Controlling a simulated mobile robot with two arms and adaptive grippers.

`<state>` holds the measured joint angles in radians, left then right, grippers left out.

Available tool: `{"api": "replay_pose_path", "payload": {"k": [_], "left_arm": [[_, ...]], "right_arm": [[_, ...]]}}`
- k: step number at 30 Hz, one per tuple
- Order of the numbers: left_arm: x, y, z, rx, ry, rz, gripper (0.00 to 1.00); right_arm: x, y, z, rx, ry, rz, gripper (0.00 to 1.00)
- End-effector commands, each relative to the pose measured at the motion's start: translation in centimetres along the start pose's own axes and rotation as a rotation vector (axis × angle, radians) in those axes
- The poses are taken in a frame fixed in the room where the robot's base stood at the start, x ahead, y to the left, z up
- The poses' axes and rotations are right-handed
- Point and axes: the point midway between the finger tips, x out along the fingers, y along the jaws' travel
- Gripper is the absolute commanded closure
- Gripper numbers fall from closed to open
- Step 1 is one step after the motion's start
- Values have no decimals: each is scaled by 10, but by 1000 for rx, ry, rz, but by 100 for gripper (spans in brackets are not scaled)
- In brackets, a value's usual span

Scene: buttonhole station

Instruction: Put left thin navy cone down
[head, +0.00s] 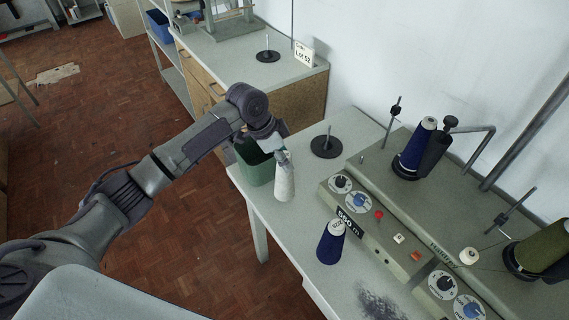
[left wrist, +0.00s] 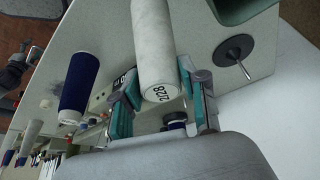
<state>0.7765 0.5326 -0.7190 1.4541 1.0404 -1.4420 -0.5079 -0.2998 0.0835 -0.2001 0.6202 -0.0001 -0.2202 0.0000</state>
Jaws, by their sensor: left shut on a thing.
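My left gripper (head: 281,157) is shut on a slim white cone (head: 284,184), near the left edge of the table. Another navy cone (head: 415,150) sits on the machine. My right gripper is out of view.
A green bin (head: 254,165) is just behind the gripper. A dark disc with a peg (head: 326,147) stands on the table (head: 262,205). The grey machine (head: 385,215) with dials fills the right side. An olive cone (head: 540,250) is at far right.

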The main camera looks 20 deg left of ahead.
Motion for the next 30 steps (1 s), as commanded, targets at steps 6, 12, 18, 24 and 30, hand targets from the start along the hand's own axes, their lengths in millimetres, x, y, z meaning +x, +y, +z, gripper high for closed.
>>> {"api": "replay_pose_path", "payload": {"k": [6, 12, 18, 24, 30], "left_arm": [[27, 2, 11, -1, -2, 3, 82], [31, 1, 13, 0, -1, 0, 82], [34, 1, 14, 0, -1, 1, 82], [34, 1, 14, 0, -1, 1, 32], [34, 1, 14, 0, -1, 1, 32]], "right_arm": [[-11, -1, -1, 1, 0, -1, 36], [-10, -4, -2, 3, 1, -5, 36], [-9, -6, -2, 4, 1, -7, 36], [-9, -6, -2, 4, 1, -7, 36], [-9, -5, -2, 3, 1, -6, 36]]}}
